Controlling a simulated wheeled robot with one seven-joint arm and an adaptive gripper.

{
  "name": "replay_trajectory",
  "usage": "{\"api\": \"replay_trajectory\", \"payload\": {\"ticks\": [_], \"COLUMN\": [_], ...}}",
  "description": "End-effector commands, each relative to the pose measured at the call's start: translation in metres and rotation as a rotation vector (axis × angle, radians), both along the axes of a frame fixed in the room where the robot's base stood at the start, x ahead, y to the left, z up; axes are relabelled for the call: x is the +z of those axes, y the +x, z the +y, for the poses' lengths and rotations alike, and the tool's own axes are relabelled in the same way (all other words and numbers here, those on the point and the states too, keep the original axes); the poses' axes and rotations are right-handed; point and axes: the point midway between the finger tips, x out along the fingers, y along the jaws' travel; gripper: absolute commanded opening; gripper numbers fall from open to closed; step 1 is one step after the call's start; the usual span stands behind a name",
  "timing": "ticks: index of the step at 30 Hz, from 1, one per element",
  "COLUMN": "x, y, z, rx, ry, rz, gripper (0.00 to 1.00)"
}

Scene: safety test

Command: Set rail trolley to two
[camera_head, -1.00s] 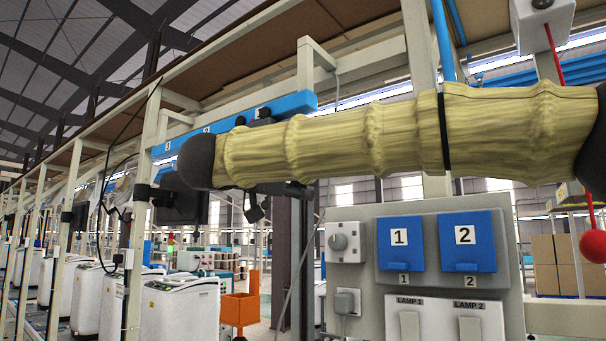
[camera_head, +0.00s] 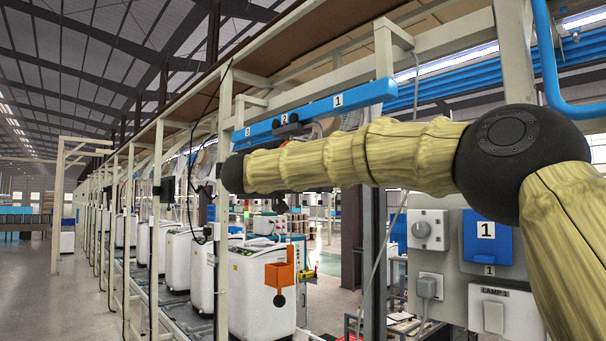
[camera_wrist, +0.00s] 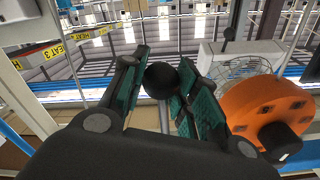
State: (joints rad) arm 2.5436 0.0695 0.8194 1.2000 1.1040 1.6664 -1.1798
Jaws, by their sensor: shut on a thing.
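The blue overhead rail (camera_head: 365,95) carries the marks 3, 2 and 1 from left to right. The rail trolley (camera_head: 291,119), a small dark piece with round parts, shows at mark 2, partly hidden by my arm. In the wrist view my gripper (camera_wrist: 160,82) is shut on a black ball knob (camera_wrist: 162,79) with a grey stem, which I take for the trolley's handle. Its green-padded fingers stand on both sides of the knob. In the head view my arm hides most of the gripper.
An orange round housing (camera_wrist: 268,108) with a black knob is right of the fingers in the wrist view. A panel with a blue switch marked 1 (camera_head: 487,236) and a lamp switch (camera_head: 493,318) is behind my arm. White machines (camera_head: 262,300) stand below the rail.

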Motion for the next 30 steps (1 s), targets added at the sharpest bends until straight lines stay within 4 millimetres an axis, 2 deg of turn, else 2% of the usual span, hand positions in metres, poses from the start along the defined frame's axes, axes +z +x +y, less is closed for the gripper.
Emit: {"api": "replay_trajectory", "payload": {"ticks": [4,14,15,18,30], "x": [-0.0046,-0.0054,-0.0055,-0.0046,-0.0014], "y": [0.0047,0.0052,0.0052,0.005,0.0015], "z": [-0.0076,-0.0079,-0.0079,-0.0071,-0.0014], "rx": [-0.012,-0.013,-0.013,-0.012,-0.01], "ry": [0.0,0.001,0.001,0.001,0.001], "rz": [0.006,0.007,0.007,0.005,0.002], "gripper": [0.0,0.0,0.37,0.53,0.53]}}
